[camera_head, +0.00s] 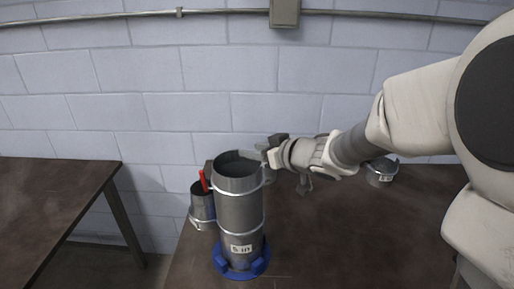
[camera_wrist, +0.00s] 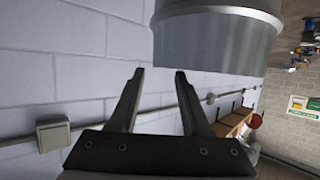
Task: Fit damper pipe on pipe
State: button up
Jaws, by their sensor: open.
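A tall grey metal pipe (camera_head: 241,213), with a "5 in" label low on its side, stands upright in a blue ring base on the table. A band and seams run around it, and its upper section (camera_head: 237,178) looks like a separate piece seated on it; I cannot tell for sure that this is the damper pipe. My gripper (camera_head: 263,157) is beside the right of the pipe's open top rim. In the wrist view, my gripper (camera_wrist: 158,74) has its fingers apart with nothing between them. A metal pipe end (camera_wrist: 218,42) is above and beyond the fingertips, apart from them.
A dark container (camera_head: 203,212) with a red handle-like part stands behind left of the pipe. A short labelled metal piece (camera_head: 381,174) lies on the dark table (camera_head: 350,235) at the back right. The table's right middle is clear. Another table (camera_head: 50,195) is at left.

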jog(key=shift+s, duration=0.1)
jog(key=p+v, duration=0.3)
jog(key=v, duration=1.4)
jog(key=shift+s+d, duration=0.1)
jog(key=shift+d, duration=0.05)
